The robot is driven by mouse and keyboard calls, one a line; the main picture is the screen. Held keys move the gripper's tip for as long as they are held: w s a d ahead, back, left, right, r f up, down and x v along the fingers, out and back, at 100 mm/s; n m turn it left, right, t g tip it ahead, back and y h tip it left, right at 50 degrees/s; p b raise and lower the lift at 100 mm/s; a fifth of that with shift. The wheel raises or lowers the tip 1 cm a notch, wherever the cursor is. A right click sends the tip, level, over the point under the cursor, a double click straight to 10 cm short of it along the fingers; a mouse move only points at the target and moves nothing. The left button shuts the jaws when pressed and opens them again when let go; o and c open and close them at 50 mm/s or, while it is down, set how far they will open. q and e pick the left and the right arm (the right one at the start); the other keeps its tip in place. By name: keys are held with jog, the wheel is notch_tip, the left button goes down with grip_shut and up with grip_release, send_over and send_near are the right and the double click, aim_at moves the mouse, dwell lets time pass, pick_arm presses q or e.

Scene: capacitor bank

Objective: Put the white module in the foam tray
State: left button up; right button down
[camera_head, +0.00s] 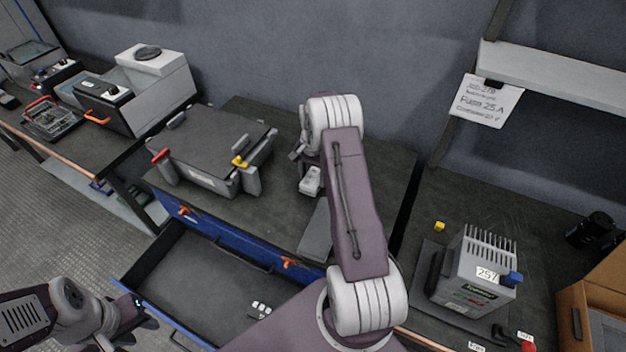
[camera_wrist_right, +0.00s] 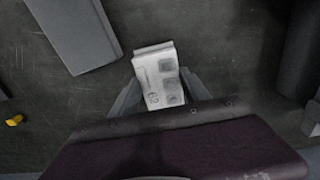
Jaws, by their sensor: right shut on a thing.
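The white module (camera_wrist_right: 158,75) is between the fingers of my right gripper (camera_wrist_right: 160,92) in the right wrist view. It has dark grey pads and printed marks on its face. In the head view the module (camera_head: 311,181) shows at the end of my right arm, over the dark bench top; I cannot tell whether it touches the bench. My left gripper (camera_head: 132,316) is at the lower left, beside the open drawer, and its jaws are unclear. I cannot clearly identify a foam tray. The open drawer (camera_head: 195,277) has a dark, flat inside.
A small white piece (camera_head: 260,309) lies in the drawer. A flat grey slab (camera_head: 316,232) lies near the bench's front edge, beside my right arm. A large grey case (camera_head: 208,150) stands left of the module. A finned grey unit (camera_head: 473,270) is on the right bench.

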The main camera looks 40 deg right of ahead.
aim_at(315, 180)
jog(key=r, duration=0.3)
jog(key=shift+s+d+r, duration=0.15)
jog(key=shift+s, duration=0.15)
jog(key=s+d+r, duration=0.3)
jog(key=s+r, duration=0.3)
jog(key=s, duration=0.4)
jog(key=shift+s+r, duration=0.2)
jog(key=shift+s, duration=0.1)
